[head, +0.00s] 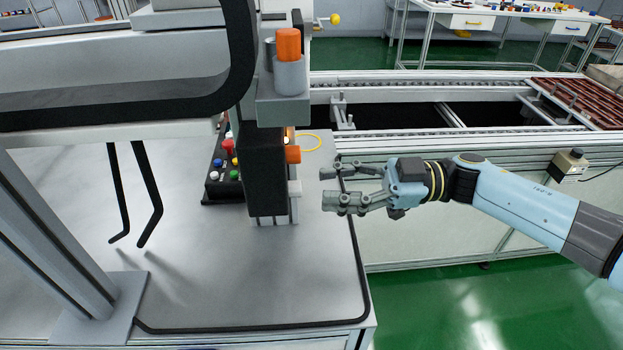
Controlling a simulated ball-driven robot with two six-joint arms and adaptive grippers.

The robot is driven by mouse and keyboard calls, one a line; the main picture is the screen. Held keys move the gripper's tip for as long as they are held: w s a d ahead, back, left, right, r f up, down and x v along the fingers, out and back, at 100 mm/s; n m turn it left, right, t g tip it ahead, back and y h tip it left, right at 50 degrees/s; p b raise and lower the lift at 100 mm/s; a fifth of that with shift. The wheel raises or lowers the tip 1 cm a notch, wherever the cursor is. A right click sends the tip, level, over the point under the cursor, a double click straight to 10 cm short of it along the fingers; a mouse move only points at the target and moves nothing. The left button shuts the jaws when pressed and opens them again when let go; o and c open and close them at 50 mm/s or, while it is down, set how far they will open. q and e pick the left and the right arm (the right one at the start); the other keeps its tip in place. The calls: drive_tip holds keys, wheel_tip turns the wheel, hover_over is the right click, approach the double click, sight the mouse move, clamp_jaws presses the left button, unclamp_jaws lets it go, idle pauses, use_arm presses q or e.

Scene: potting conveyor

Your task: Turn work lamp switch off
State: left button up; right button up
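A dark control box (212,188) with coloured knobs and buttons sits on the grey worktop, left of and partly behind a black upright block (262,170). Its red mushroom button (228,147) and blue, yellow and green buttons show. I cannot tell which control, if any, is the work lamp switch; part of the box is hidden. My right gripper (327,187) points left at the worktop's right edge, its fingers apart and empty. It is to the right of the black block and not touching it. My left gripper is not in view.
A yellow ring (309,142) and orange parts (293,154) show beside the block. A conveyor frame (430,140) runs behind my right arm. The front worktop (250,280) is clear.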

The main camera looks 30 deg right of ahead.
sight(295, 189)
drive_tip(key=x, duration=0.3)
drive_tip(key=shift+w+a, duration=0.15)
drive_tip(key=shift+a, duration=0.15)
clamp_jaws()
drive_tip(key=shift+n, duration=0.4)
drive_tip(key=n+b, duration=0.7)
drive_tip(key=n, duration=0.4)
drive_tip(key=shift+f, duration=0.1)
idle(0.3)
